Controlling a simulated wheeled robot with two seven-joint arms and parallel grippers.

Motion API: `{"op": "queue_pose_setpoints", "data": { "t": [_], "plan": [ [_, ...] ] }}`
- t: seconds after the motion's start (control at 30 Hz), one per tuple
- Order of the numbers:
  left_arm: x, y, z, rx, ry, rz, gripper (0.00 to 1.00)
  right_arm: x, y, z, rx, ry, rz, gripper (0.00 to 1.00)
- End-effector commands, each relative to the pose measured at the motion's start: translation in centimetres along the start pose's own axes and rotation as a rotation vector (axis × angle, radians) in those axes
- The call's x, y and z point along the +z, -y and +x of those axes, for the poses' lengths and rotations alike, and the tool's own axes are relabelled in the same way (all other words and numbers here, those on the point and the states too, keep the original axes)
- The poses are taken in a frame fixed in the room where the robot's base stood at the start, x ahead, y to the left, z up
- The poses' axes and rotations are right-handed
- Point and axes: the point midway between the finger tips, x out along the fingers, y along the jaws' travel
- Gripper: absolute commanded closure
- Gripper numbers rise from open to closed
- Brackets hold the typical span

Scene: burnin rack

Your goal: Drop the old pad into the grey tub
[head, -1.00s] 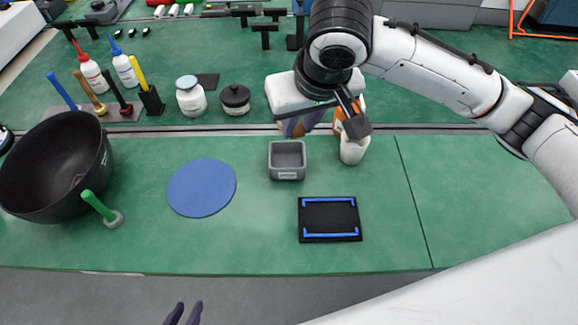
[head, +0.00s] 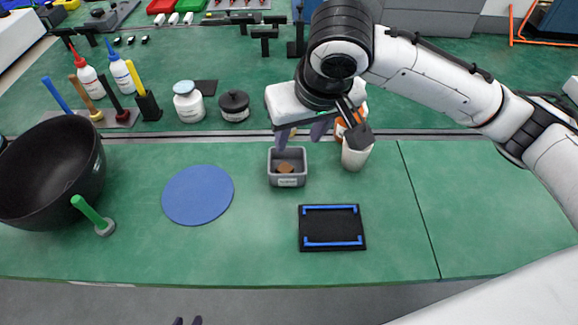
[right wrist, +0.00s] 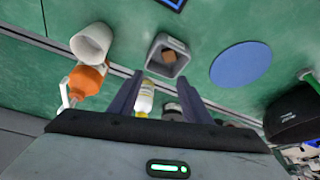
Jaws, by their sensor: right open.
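The old pad (head: 286,168) is a small brown piece lying inside the grey tub (head: 287,182), which stands on the green bench mat. In the right wrist view the brown pad (right wrist: 169,55) also shows inside the tub (right wrist: 181,69). My right gripper (head: 301,133) is just above and behind the tub, with its fingers apart and nothing between them. In the right wrist view its two fingers (right wrist: 160,88) are spread. My left gripper (head: 188,321) shows only as fingertips at the bottom edge, so its opening is unclear.
A blue disc (head: 198,195) lies left of the tub, and a black plate with blue bars (head: 331,228) lies in front. A white cup (head: 355,157) and orange bottle stand right of it. A black bowl (head: 50,170) and green-handled tool (head: 91,213) are at left.

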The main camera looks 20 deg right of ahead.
Motion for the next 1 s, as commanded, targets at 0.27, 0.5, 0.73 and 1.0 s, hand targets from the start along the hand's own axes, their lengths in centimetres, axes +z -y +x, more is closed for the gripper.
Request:
{"op": "queue_pose_setpoints", "data": {
  "t": [0.27, 0.5, 0.73, 1.0],
  "plan": [
    [-0.4, 0.0, -0.4, 0.000, -0.002, -0.002, 0.74, -0.2, 0.1, -4.7, -0.003, -0.006, -0.002, 0.56],
    [-0.9, 0.0, -0.9, -0.001, -0.002, -0.002, 0.74, -0.2, 0.0, -8.9, -0.001, -0.006, -0.001, 0.56],
    [-1.1, 0.0, -1.0, -0.002, -0.002, -0.002, 0.74, 0.0, 0.0, -10.2, 0.000, -0.001, 0.000, 0.56],
    [-1.0, 0.1, -1.0, -0.003, 0.000, -0.002, 0.74, 0.0, 0.0, -10.1, 0.000, -0.001, 0.000, 0.56]
  ]
}}
